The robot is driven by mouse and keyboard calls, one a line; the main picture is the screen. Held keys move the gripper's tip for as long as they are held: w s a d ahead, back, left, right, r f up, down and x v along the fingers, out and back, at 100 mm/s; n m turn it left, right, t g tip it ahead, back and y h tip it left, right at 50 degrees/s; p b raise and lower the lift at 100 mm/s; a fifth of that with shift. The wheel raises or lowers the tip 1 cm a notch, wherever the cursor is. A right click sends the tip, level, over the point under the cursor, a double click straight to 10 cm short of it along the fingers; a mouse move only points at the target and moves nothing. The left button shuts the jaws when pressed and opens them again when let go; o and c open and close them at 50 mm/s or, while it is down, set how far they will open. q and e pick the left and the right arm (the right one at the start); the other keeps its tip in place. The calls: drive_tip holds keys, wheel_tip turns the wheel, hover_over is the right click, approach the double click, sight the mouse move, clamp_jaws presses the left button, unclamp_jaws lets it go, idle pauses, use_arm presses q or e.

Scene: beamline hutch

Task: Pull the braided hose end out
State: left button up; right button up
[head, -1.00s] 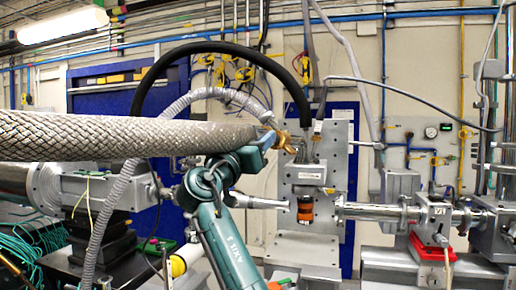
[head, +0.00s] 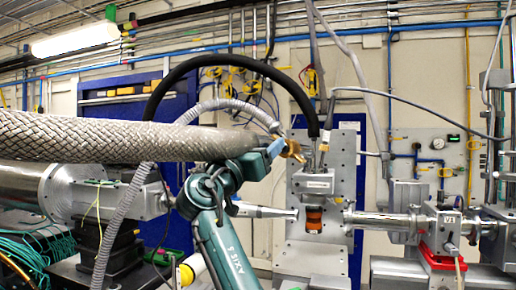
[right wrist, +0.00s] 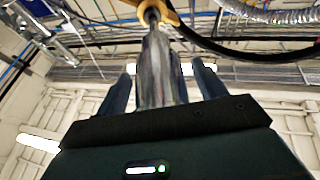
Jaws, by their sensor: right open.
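The silver braided hose (head: 110,137) crosses the left half of the head view and narrows to the right, up to behind my right gripper (head: 277,149). A brass fitting (head: 293,151) shows just beyond the gripper's blue finger. In the right wrist view, my right gripper (right wrist: 163,88) is open, with a dark finger on each side of a silvery cylindrical piece (right wrist: 157,65). A brass collar (right wrist: 160,14) sits at that piece's far end. I cannot tell whether the fingers touch the piece. My left gripper is not in view.
A grey corrugated hose (head: 130,185) and a black hose (head: 215,50) arch around the fitting. Behind stands a grey metal plate (head: 345,165) with a beam pipe (head: 385,219) to its right. Green cables (head: 38,250) lie at lower left.

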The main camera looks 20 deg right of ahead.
drive_tip(key=shift+s+a+f, duration=0.2)
drive_tip(key=shift+a+f, duration=0.05)
drive_tip(key=shift+a, duration=0.05)
use_arm(q)
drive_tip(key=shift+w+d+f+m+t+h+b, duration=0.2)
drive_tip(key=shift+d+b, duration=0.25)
drive_tip(key=shift+b, duration=0.75)
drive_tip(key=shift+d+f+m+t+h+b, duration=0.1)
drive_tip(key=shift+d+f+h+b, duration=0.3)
drive_tip(key=shift+b, duration=0.75)
use_arm(e)
drive_tip(key=v, duration=1.2)
drive_tip(key=shift+s, duration=0.2)
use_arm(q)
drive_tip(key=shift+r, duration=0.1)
use_arm(e)
drive_tip(key=shift+r, duration=0.1)
